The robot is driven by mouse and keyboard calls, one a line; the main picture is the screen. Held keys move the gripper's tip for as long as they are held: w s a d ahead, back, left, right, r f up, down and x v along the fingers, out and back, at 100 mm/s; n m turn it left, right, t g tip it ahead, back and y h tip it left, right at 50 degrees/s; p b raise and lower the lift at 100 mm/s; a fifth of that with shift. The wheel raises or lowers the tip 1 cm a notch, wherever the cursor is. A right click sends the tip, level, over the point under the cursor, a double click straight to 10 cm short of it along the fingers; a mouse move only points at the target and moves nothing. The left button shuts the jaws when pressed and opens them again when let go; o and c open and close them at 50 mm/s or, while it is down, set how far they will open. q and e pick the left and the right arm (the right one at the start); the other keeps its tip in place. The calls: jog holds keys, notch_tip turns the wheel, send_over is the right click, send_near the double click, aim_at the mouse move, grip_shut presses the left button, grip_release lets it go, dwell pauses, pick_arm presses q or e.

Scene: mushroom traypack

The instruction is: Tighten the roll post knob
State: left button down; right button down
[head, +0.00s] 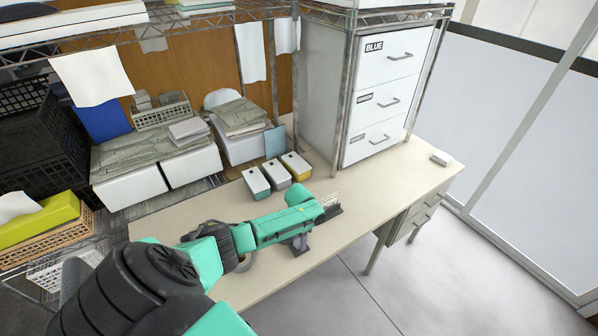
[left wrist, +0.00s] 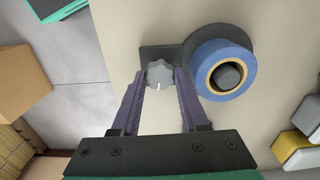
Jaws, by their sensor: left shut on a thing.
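The roll post knob (left wrist: 159,74) is a small grey lobed knob with a white mark, seen in the left wrist view. It sits on a dark base plate (left wrist: 152,53), beside a blue roll (left wrist: 226,70) on a dark post. My left gripper (left wrist: 160,80) is shut on the knob, with a purple finger on each side of it. In the head view my left gripper (head: 300,243) is low over the desk near its front edge, and my arm hides most of the roll and the knob. My right gripper is not in view.
Several small bins (head: 276,174) stand at the back of the desk (head: 385,185), behind my left arm. A white drawer cabinet (head: 385,95) stands to the right of them. The desk's right part is mostly clear, with a small white box (head: 441,158) near the end.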

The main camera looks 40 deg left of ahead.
pick_arm(q)
jog(key=m, duration=0.5)
jog(key=shift+w+r+m, duration=0.1)
jog(key=shift+m, duration=0.2)
jog(key=m, duration=0.5)
jog(key=shift+b, duration=0.3)
jog(key=m, duration=0.5)
jog(key=shift+m+b, duration=0.4)
jog(key=m+b, duration=0.1)
jog(key=m, duration=0.3)
jog(key=shift+m, duration=0.4)
jog(key=shift+c, duration=2.1)
grip_release()
